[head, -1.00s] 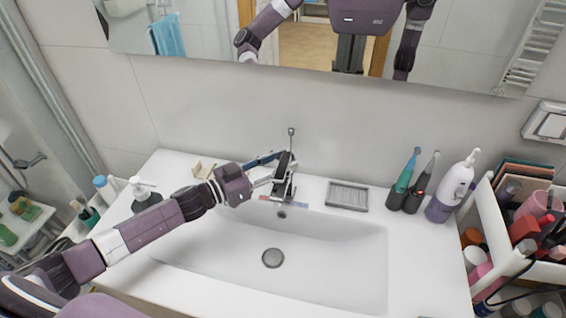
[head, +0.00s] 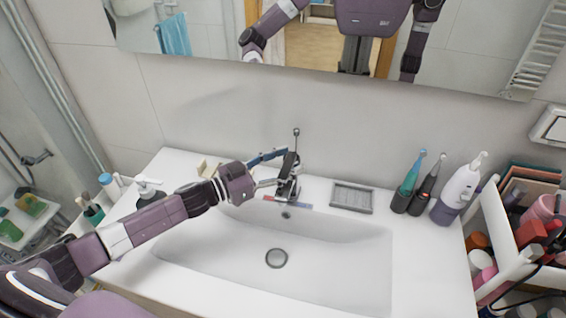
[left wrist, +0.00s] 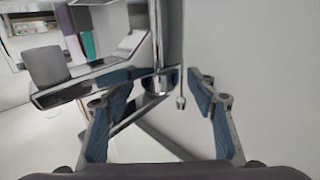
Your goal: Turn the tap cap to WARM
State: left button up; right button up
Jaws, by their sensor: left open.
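The chrome tap (head: 289,186) stands at the back of the white sink (head: 330,245), with a thin upright lever with a knob (head: 296,136) above it. My right gripper is not in view.
A soap dish (head: 351,197) lies right of the tap. Two toothbrush-like devices (head: 411,183) and a white bottle-shaped device (head: 459,190) stand farther right, before a filled white cart (head: 494,225). A pump bottle (head: 147,191) stands at the left. The wall and mirror (head: 330,40) are close behind.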

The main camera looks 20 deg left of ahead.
pick_arm(q)
jog(key=v, duration=1.2)
dwell(0.4)
